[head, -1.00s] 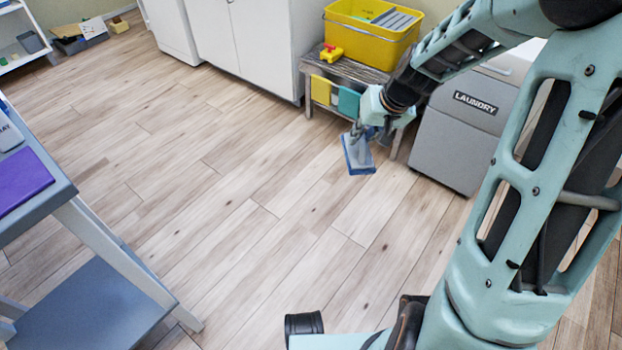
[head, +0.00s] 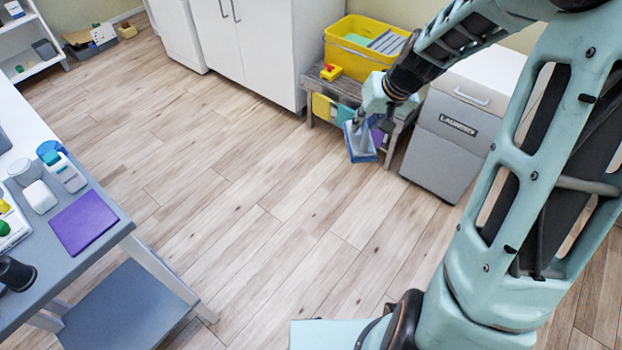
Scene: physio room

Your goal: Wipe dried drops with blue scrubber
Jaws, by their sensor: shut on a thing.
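My gripper (head: 358,124) is shut on the blue scrubber (head: 361,148), a flat block with a pale grey face and blue edges. It is held in the air over the wooden floor, in front of the low wooden bench. The fingertips are small and partly hidden behind the wrist. I cannot make out any dried drops in this view.
A grey table (head: 131,223) with a purple mat (head: 83,223), bottles and small containers stands at the left. A wooden bench (head: 349,88) carries a yellow bin (head: 345,56). A grey laundry hamper (head: 440,150) stands right of it. The middle floor is clear.

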